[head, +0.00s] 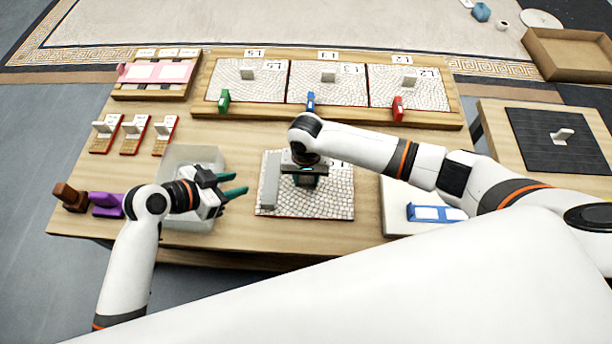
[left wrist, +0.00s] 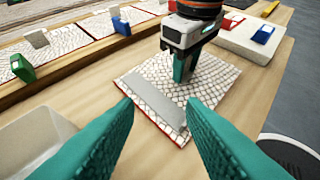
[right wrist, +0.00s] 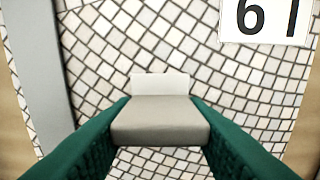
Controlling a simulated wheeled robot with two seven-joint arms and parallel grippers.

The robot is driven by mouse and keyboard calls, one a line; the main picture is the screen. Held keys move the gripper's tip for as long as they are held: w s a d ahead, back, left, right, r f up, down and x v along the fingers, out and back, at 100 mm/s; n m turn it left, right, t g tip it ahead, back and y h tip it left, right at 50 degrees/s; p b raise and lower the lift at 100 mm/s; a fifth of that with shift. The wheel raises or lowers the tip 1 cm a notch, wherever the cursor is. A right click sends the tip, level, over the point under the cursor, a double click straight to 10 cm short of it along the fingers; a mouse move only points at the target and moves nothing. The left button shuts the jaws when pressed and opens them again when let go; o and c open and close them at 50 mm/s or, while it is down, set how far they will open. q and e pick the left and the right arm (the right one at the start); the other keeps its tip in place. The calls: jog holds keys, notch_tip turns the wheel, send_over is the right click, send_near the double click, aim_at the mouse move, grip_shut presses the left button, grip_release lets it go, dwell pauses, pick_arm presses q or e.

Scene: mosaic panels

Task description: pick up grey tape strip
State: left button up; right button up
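The grey tape strip (head: 269,181) lies along the left edge of a mosaic panel (head: 335,205). It also shows in the left wrist view (left wrist: 151,103) and at the left of the right wrist view (right wrist: 38,70). My left gripper (head: 237,184) is open and empty, left of the panel and pointing towards the strip. My right gripper (head: 305,181) is over the middle of the panel. Its fingers are closed against both sides of a pale grey handle (right wrist: 160,118) on the panel, with a "61" label (right wrist: 265,18) beside it. The handle is hidden in the head view.
A translucent bin (head: 190,160) stands under my left forearm. A wooden rack (head: 330,117) with three panels and green, blue and red clips is behind. A white block (head: 398,222) with a blue tool (head: 436,213) lies right. Bare table lies between bin and panel.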

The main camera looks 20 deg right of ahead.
aim_at(267, 204)
jog(key=c, duration=0.6)
pick_arm(q)
jog(key=o, duration=0.4)
jog(key=shift+d, duration=0.15)
pick_arm(e)
grip_shut()
pick_arm(q)
jog(key=shift+o, duration=0.3)
jog(key=d+n+g+y, duration=0.1)
jog(key=d, duration=0.1)
jog(key=s+d+n+g+y, duration=0.1)
jog(key=d, duration=0.1)
jog(key=s+d+n+g+y, duration=0.1)
jog(key=d+n+g+y, duration=0.1)
jog(key=shift+d, duration=0.15)
notch_tip(267, 204, down, 10)
jog(key=n+y, duration=0.5)
jog(key=shift+s+r+y, duration=0.1)
jog(key=shift+y, duration=0.2)
